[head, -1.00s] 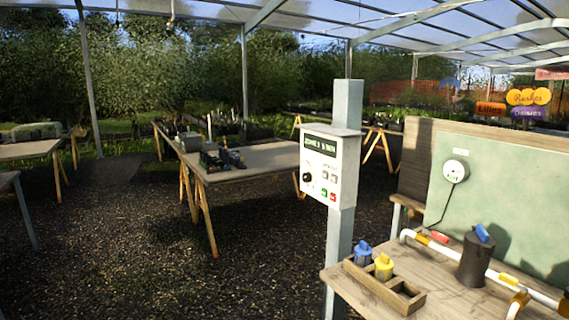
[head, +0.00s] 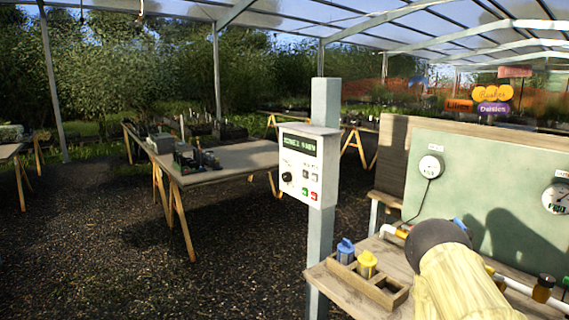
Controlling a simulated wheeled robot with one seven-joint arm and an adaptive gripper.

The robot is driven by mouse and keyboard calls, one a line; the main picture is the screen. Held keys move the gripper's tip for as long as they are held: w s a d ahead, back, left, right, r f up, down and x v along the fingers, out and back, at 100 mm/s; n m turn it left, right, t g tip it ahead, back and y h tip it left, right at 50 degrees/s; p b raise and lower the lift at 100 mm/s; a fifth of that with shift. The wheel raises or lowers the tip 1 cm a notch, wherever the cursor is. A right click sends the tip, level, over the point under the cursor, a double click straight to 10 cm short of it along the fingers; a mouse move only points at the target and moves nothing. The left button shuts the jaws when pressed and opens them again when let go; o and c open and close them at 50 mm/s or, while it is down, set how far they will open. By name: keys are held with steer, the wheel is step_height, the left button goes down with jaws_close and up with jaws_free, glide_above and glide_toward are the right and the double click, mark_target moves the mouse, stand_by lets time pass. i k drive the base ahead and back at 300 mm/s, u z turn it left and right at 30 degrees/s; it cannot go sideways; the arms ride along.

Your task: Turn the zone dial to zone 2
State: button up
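The control box (head: 308,165) is white and fixed to a grey post (head: 325,103) right of centre in the head view. The zone dial (head: 287,177) is a small black knob at the left of its front face; its pointer is too small to read. Above it is a dark display (head: 298,143) with green text too blurred to read surely. My arm, cream with a dark rounded joint, shows at the lower right, in front of the bench and apart from the box. My gripper is not in view.
Small grey buttons and a green (head: 305,191) and a red button (head: 314,196) sit beside the dial. A wooden bench (head: 329,286) below right holds a wooden tray (head: 397,299) with blue and yellow items. Behind it stands a green panel with gauges. Open gravel lies left of the post.

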mark_target(286, 177)
steer(key=u, duration=0.5)
steer(key=k, duration=0.6)
steer(key=u, duration=0.95)
steer(key=i, duration=1.75)
steer(key=z, duration=0.85)
